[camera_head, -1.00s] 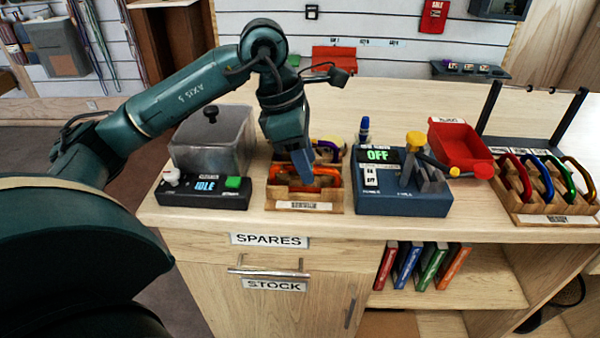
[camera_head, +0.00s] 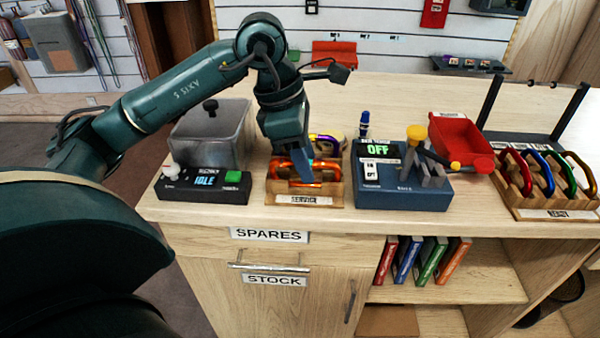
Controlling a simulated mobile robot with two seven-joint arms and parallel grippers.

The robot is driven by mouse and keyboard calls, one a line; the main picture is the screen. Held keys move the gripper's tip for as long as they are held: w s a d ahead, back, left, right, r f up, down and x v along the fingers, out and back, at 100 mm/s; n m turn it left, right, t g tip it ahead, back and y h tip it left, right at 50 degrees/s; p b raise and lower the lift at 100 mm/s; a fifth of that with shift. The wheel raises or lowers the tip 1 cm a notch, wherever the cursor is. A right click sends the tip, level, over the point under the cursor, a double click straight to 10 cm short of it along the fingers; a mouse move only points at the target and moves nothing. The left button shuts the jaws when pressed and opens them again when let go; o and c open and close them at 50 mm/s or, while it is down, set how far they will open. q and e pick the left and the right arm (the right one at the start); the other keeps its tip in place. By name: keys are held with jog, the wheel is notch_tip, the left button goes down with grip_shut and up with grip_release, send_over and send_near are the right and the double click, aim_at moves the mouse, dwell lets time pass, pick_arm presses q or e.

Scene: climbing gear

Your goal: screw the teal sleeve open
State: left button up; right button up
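An orange carabiner (camera_head: 318,184) lies in the wooden service tray (camera_head: 272,201) on the counter. A purple-and-yellow carabiner (camera_head: 327,141) shows behind it in the same tray. My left gripper (camera_head: 305,178) points down over the tray, with its fingertips at the orange carabiner. The fingers overlap in this view, so their gap and any grip on the carabiner cannot be made out. I cannot clearly make out a teal sleeve; the fingers cover part of the carabiners. My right gripper is not in view.
A clear bin (camera_head: 212,133) stands behind a control box (camera_head: 205,187) reading IDLE, left of the tray. A blue tester (camera_head: 400,196) reading OFF stands to the right. A red bin (camera_head: 460,140) and a rack of several carabiners (camera_head: 545,200) stand farther right.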

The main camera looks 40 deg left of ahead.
pick_arm(q)
jog(key=shift+f, duration=0.25)
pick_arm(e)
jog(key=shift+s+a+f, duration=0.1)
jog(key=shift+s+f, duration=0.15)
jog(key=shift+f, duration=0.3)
pick_arm(q)
jog(key=shift+s+f+b, duration=0.1)
jog(key=shift+f+b, duration=1.15)
jog(key=shift+b, duration=0.05)
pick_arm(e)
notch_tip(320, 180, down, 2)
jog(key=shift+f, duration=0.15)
pick_arm(q)
jog(key=shift+w+a, duration=0.35)
jog(key=shift+w, duration=0.35)
jog(key=shift+r, duration=0.1)
jog(key=shift+w+d+p+v, duration=0.1)
jog(key=shift+p+v, duration=0.45)
jog(key=shift+v, duration=0.15)
jog(key=shift+w+d+p+v, duration=0.1)
jog(key=shift+d+p+v, duration=0.05)
jog(key=shift+p+v, duration=0.5)
jog(key=shift+r, duration=0.1)
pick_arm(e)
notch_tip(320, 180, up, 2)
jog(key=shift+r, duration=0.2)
